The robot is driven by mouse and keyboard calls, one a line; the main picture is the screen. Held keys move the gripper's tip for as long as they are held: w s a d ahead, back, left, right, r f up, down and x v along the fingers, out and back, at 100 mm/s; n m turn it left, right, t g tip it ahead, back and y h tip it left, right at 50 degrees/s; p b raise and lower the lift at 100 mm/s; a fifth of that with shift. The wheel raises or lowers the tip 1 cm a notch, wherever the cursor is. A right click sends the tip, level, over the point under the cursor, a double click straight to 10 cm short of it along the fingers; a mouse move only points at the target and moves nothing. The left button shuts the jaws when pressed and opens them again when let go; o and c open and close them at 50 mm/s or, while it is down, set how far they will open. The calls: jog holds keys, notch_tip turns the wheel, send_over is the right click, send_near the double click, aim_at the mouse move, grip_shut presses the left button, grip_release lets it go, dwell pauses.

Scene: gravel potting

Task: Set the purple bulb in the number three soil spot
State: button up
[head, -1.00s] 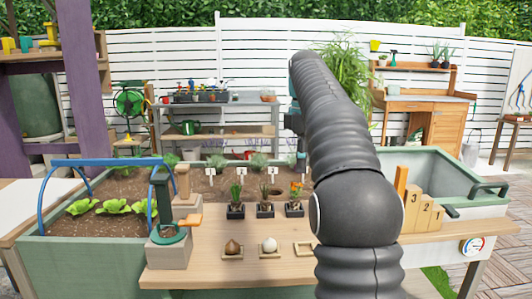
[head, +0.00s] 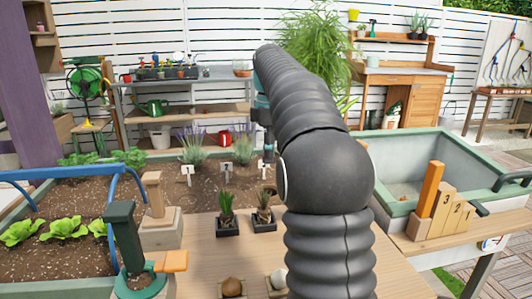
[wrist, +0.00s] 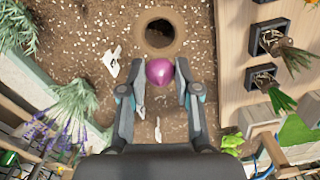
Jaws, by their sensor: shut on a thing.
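The purple bulb (wrist: 160,72) is between the two fingers of my gripper (wrist: 160,80) in the wrist view; the fingers are shut on it. A round hole (wrist: 159,33) in the soil shows just beyond the bulb in the wrist view. The bulb is apart from it in the picture; its height over the soil is unclear. White markers (wrist: 111,60) stand in the soil near the hole, their numbers not readable there. In the head view my gripper (head: 268,160) is over the bed, partly behind my arm. White markers (head: 187,172) stand to its left. My arm hides the holes.
Potted plants (head: 227,222) stand on the wooden table (head: 190,255). A brown bulb (head: 232,287) and a white bulb (head: 277,280) sit at its front. Lavender (head: 194,145) grows behind the markers. A blue hoop (head: 75,170) and lettuces are left, a grey basin (head: 420,165) right.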

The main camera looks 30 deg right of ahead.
jog(key=shift+a+f, duration=0.1)
jog(key=shift+f, duration=1.3)
jog(key=shift+f+b, duration=1.3)
jog(key=shift+f, duration=1.7)
jog(key=shift+p, duration=0.35)
jog(key=shift+f+b, duration=0.4)
jog(key=shift+f, duration=0.3)
jog(key=o, duration=1.3)
jog(key=shift+r, duration=0.1)
